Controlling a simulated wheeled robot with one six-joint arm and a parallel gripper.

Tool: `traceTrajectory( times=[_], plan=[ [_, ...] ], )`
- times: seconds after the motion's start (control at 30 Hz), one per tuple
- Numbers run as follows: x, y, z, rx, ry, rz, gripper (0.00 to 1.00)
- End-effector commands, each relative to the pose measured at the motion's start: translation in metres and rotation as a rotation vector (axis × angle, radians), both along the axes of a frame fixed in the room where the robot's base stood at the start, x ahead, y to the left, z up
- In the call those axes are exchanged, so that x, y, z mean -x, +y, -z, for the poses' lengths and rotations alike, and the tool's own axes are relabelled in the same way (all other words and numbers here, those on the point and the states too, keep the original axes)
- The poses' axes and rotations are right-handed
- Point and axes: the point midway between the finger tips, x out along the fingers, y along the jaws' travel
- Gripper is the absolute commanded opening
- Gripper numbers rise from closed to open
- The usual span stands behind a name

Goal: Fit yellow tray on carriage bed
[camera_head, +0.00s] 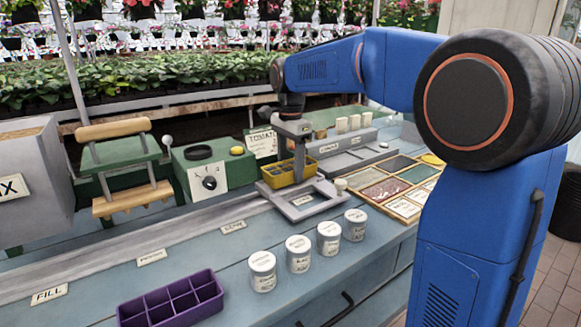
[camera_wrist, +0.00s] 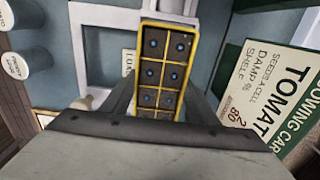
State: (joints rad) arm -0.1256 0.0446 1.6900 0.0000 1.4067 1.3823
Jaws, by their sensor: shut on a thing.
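The yellow tray (camera_head: 279,174) has dark soil-filled cells. In the wrist view the tray (camera_wrist: 197,48) shows two columns of cells, each with a small blue spot. My gripper (camera_head: 297,162) reaches down from above and is shut on the tray, with its fingers (camera_wrist: 160,108) at the tray's near end in the wrist view. The grey carriage (camera_head: 312,208) sits on the bench rail. The tray is over the carriage's far part; I cannot tell whether it touches the bed. The carriage also shows left of the tray in the wrist view (camera_wrist: 88,62).
A green dial box (camera_head: 204,172) and a wooden-handled press (camera_head: 120,165) stand left along the rail (camera_head: 130,255). Several white pots (camera_head: 262,270) line the bench front, with a purple tray (camera_head: 172,302) nearby. A seed box (camera_head: 403,207) lies right. The tomato card (camera_wrist: 262,95) stands close to the tray.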

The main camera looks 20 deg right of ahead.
Motion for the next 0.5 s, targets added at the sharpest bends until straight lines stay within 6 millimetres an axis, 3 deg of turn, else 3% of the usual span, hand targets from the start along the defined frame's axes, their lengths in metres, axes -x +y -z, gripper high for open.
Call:
traceTrajectory(
  times=[0.5],
  plan=[
    [0.0000, 0.0000, 0.0061, 0.000, 0.000, 0.000, 0.26]
  ],
)
